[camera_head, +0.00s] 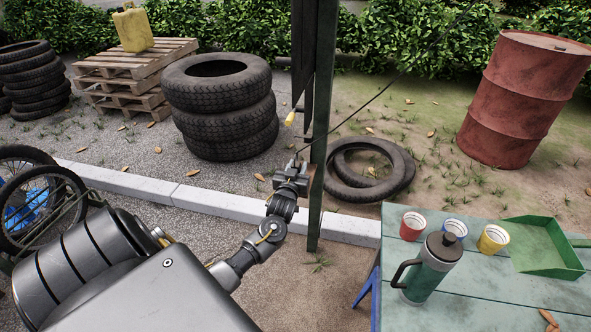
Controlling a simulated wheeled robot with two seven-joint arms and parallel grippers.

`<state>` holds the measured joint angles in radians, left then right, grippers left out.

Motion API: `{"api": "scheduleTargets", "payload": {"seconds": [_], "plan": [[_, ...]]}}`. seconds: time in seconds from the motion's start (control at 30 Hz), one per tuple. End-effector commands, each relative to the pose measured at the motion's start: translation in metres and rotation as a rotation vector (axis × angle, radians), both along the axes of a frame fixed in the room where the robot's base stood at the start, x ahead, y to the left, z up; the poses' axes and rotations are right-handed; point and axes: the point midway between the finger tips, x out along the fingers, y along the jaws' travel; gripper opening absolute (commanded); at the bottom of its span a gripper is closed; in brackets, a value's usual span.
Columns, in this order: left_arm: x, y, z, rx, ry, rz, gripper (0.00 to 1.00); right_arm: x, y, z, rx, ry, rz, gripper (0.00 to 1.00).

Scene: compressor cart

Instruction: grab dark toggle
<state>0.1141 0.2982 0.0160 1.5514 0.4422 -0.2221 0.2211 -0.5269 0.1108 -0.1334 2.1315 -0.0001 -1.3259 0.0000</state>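My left gripper (296,163) is raised beside the green post (322,120), fingers upward. It is too small to tell whether its fingers are apart or closed. A thin dark cord (375,97) slants down from the upper right, passes the post and ends close to the fingertips. No dark toggle stands out clearly; a small dark bit at the cord's lower end, by the fingertips, may be it. A pale yellow piece (290,118) hangs above the gripper, left of the post. My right gripper is not in view.
A green table (480,300) at lower right holds a dark green flask (428,270), several cups and a green tray (545,248). Stacked tyres (225,125), a lying tyre (395,185) and a red barrel (515,105) stand behind. A pale kerb (215,205) crosses the ground.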

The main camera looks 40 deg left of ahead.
Motion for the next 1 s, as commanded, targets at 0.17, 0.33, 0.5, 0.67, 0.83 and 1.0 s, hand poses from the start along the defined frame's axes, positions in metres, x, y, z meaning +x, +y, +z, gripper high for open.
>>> {"api": "scheduleTargets", "payload": {"seconds": [0.17,0.33,0.5,0.67,0.83,1.0], "plan": [[0.0,0.0,0.0,0.0,0.0,0.0,0.08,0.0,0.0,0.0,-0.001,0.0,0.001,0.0],[0.0,0.0,0.0,0.0,0.0,0.0,0.04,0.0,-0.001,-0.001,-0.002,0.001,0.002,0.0],[0.0,0.0,0.003,0.0,-0.001,0.0,0.04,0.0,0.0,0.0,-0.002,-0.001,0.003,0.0],[0.0,0.001,0.016,0.001,-0.003,0.001,0.04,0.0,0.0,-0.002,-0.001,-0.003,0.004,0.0],[-0.007,0.002,0.042,0.001,-0.003,0.001,0.04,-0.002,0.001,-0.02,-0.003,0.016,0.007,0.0],[-0.034,0.009,0.076,0.003,-0.003,0.001,0.04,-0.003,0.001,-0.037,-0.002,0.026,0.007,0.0]]}}
